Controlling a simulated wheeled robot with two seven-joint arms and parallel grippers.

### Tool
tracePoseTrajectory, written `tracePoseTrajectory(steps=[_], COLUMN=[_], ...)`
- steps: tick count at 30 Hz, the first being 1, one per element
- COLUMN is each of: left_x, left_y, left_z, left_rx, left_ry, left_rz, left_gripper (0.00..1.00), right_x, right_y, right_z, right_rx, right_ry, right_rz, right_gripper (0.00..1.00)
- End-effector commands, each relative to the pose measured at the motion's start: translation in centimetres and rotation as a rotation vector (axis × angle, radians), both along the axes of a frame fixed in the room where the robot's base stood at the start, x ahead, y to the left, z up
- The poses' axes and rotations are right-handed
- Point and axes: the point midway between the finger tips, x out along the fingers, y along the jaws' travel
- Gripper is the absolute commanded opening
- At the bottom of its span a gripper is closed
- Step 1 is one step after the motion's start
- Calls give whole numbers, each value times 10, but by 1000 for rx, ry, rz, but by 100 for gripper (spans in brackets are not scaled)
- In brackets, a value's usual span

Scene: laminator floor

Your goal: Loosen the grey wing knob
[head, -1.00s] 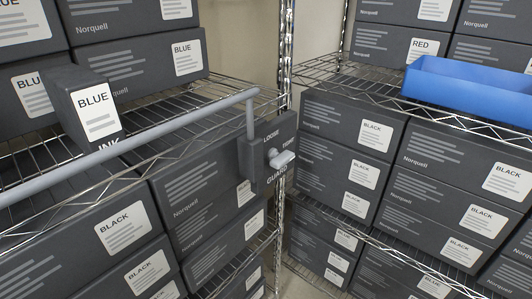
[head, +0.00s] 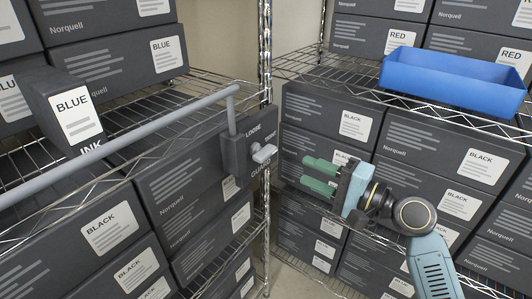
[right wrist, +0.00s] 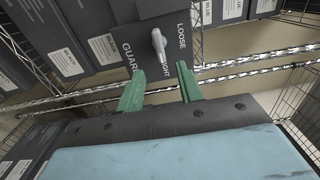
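The grey wing knob (head: 264,153) sits on the face of a dark guard block (head: 235,155) at the shelf post, with LOOSE, TIGHT and GUARD lettering around it. In the right wrist view the knob (right wrist: 160,48) shows its wing lying lengthwise, its near end by the TIGHT lettering. My right gripper (head: 306,172) is open and empty, to the right of the knob and a little lower, its green fingers pointing toward it. In the right wrist view the fingertips (right wrist: 160,70) stand apart on either side of the knob's line, short of it. My left gripper is not in view.
A grey guard bar (head: 120,136) runs left from the block across the shelf front. A tilted BLUE ink box (head: 75,115) stands behind it. Wire shelves hold stacked dark boxes. A blue tray (head: 450,85) sits on the right shelf, above my right arm.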

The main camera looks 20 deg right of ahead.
Motion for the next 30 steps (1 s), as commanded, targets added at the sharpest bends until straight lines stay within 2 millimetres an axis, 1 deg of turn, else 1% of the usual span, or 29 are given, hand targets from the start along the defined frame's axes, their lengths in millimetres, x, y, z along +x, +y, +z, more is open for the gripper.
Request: tracePoseTrajectory(steps=[9,12,16,21,30], left_x=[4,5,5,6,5], left_y=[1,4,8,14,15], left_z=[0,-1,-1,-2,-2], left_rx=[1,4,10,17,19], left_ry=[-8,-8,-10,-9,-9], left_rz=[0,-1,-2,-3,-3], left_gripper=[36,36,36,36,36], right_x=[52,67,83,94,97], right_y=[40,52,64,73,76], right_z=[0,-1,-1,-1,-1], right_rx=[3,1,0,-3,-3], right_ry=[0,1,1,2,2], right_rz=[0,-1,-1,-2,-2], right_gripper=[36,36,36,36,36])
